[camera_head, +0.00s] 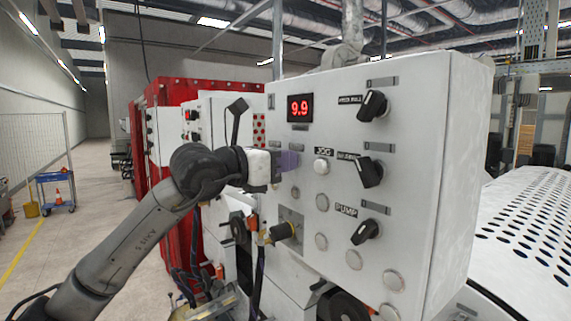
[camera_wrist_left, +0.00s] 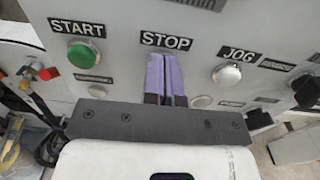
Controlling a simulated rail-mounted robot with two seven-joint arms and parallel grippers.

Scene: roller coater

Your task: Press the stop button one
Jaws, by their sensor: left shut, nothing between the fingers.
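The white control panel (camera_head: 340,170) stands in front of me, with a red 9.9 display. In the left wrist view the STOP label (camera_wrist_left: 165,41) sits between the green START button (camera_wrist_left: 84,55) and the silver JOG button (camera_wrist_left: 226,74). The stop button itself is hidden behind my left gripper's fingers. My left gripper (camera_head: 290,160) is shut and empty, with its purple fingers (camera_wrist_left: 165,75) together just below the STOP label. The tips are at or very near the panel face; I cannot tell whether they touch. My right gripper is in neither view.
The JOG button also shows in the head view (camera_head: 322,166), right of my fingers. Black rotary knobs (camera_head: 373,105) stick out along the panel's right side. Open floor lies at the left.

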